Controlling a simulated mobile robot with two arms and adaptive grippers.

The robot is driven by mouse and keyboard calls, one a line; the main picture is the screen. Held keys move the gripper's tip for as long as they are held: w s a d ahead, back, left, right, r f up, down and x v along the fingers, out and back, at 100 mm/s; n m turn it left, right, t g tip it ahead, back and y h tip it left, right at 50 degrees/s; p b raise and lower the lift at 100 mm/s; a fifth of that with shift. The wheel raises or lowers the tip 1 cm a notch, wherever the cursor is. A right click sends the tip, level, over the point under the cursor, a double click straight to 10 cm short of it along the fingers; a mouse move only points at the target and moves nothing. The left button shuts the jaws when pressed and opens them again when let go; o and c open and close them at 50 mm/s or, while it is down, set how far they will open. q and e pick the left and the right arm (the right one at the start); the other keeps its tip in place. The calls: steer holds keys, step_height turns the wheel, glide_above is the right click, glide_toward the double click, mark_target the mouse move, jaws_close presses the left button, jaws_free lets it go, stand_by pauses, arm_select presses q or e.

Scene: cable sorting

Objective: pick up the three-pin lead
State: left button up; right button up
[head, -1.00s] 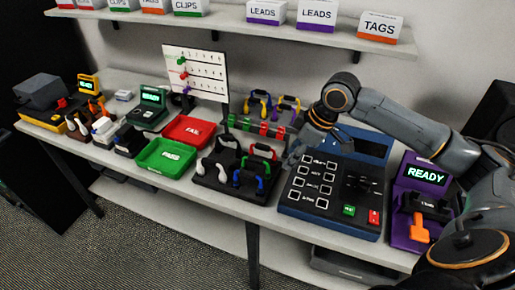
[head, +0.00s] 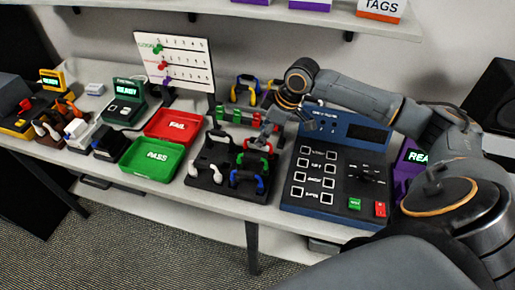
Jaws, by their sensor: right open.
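Several coiled leads stand in a black rack (head: 205,182) in the middle of the bench, with white, red, green and blue parts showing. I cannot tell which one is the three-pin lead, as pins are too small to see. My right gripper (head: 263,138) is open and points down over the back right of the black rack, close to the red lead (head: 258,146). I cannot tell whether it touches it. My left gripper is out of view.
A blue tester (head: 290,204) with buttons stands right of the rack, under my right forearm. A red FAIL tray (head: 150,132) and a green PASS tray (head: 130,160) lie to the left. A white board (head: 175,60) stands behind; a shelf (head: 270,14) runs above.

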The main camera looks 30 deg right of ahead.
mark_target(270, 156)
steer(key=shift+a+f+p, duration=0.2)
steer(key=shift+f+p, duration=0.1)
steer(key=shift+f, duration=0.2)
steer(key=shift+a+f+p, duration=0.2)
steer(key=shift+f+p, duration=0.1)
steer(key=shift+f, duration=0.15)
steer(key=shift+x, duration=1.2)
steer(key=shift+w+f, duration=0.15)
steer(key=shift+f, duration=0.1)
steer(key=c, duration=0.9)
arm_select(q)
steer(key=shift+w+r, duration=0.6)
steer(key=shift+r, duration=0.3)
arm_select(e)
jaws_close()
